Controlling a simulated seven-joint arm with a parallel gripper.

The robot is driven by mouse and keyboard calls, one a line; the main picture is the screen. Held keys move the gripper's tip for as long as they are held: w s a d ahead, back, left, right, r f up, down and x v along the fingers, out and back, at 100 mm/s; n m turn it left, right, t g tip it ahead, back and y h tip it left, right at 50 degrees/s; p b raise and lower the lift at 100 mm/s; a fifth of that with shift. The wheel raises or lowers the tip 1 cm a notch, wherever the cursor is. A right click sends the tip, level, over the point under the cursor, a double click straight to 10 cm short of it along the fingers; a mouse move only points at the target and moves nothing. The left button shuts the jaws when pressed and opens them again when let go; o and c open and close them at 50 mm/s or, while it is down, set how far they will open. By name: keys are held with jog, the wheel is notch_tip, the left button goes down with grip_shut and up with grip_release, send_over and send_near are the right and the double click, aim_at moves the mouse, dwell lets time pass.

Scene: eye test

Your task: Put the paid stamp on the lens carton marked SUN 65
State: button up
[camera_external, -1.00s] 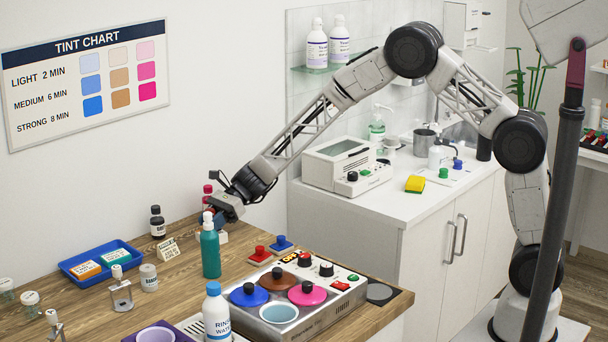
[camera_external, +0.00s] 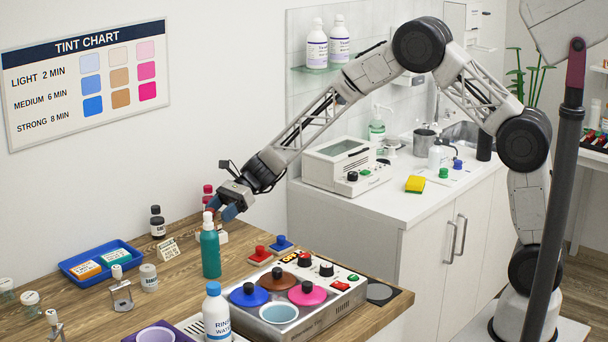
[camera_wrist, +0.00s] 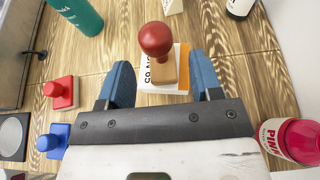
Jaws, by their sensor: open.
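In the wrist view, a stamp with a dark red ball knob (camera_wrist: 156,38) and a wooden block (camera_wrist: 163,69) stands upright on a white carton with an orange band (camera_wrist: 182,57). The carton's print shows upside down as "N 65", partly covered by the stamp. No wording on the stamp is readable. My gripper (camera_wrist: 162,78) is open, its blue fingers on either side of the stamp and apart from it. In the external view my gripper (camera_external: 222,207) is above the table behind the teal bottle (camera_external: 210,254). The carton (camera_external: 222,238) shows only partly there.
A red-knobbed block (camera_external: 260,255) and a blue-knobbed block (camera_external: 282,244) stand right of the teal bottle. A pink bottle (camera_wrist: 298,141) is close on the right in the wrist view. A blue tray (camera_external: 68,267) with cartons is at left, the pot warmer (camera_external: 330,311) in front.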

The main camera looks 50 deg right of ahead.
jog(key=v, duration=0.8)
jog(key=shift+f, duration=0.1)
dwell(0.7)
jog(key=s+d+r+n+h, duration=0.3)
jog(key=s+d+r+n, duration=0.3)
jog(key=s, duration=0.6)
jog(key=s+d+r+n+h, duration=0.3)
jog(key=s+d+r, duration=0.55)
jog(key=s, duration=0.25)
jog(key=s+d+n+t+h, duration=0.1)
jog(key=s+d+n+h, duration=0.1)
jog(key=s+d, duration=0.3)
jog(key=s+d+n+h, duration=0.3)
jog(key=s+d, duration=0.3)
jog(key=s, duration=0.7)
jog(key=s+d+n+t+h, duration=0.1)
jog(key=s+d+n+h, duration=0.1)
jog(key=s+d, duration=0.3)
jog(key=s+n, duration=0.1)
jog(key=s, duration=0.3)
jog(key=shift+s+d+n+t+h, duration=0.2)
jog(key=shift+d+n+t+h, duration=0.1)
jog(key=shift+n, duration=0.1)
